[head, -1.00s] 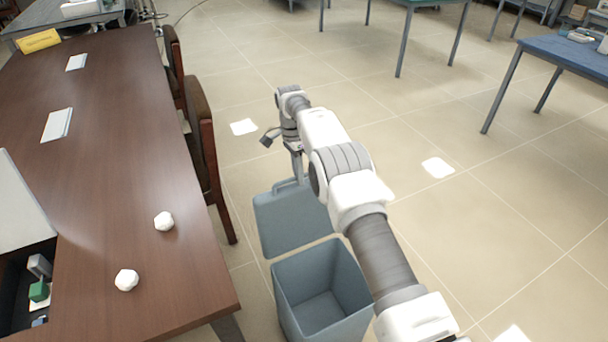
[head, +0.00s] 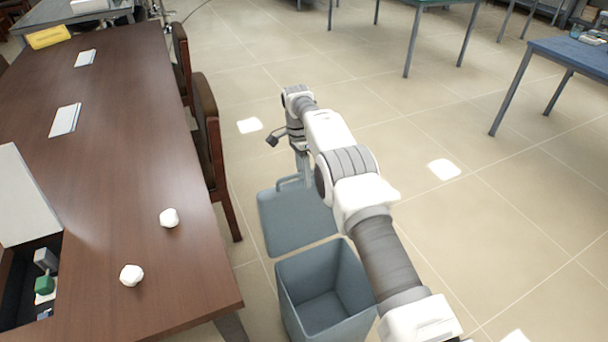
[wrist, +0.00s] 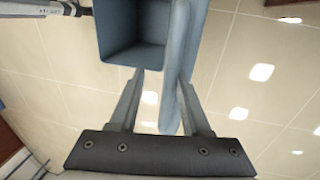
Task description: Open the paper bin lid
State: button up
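The blue-grey paper bin (head: 355,300) stands on the floor beside the wooden table, with its empty inside showing from above. Its lid (head: 297,220) is swung back away from the opening, with a handle (head: 291,182) at its far edge. My gripper (head: 304,172) is at that far edge, partly hidden by my arm. In the wrist view, its two fingers (wrist: 162,85) are spread, with a gap showing between them. The lid (wrist: 178,60) appears nearly edge-on there, close to the right finger; contact is unclear. The bin (wrist: 135,35) opens beyond the fingertips.
The wooden table (head: 130,170) runs along the left, with two white crumpled balls (head: 169,218) (head: 131,275) near its edge. Chairs (head: 212,150) stand between it and the bin. A blue table (head: 575,62) is at right. Open floor (head: 480,230) lies right of my arm.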

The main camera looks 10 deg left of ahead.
jog(key=shift+r, duration=0.15)
notch_tip(320, 180, up, 4)
jog(key=shift+f, duration=0.15)
jog(key=s+d+r, duration=0.1)
jog(key=d+r, duration=0.6)
jog(key=d, duration=0.4)
jog(key=shift+s+d, duration=0.2)
jog(key=shift+d, duration=0.1)
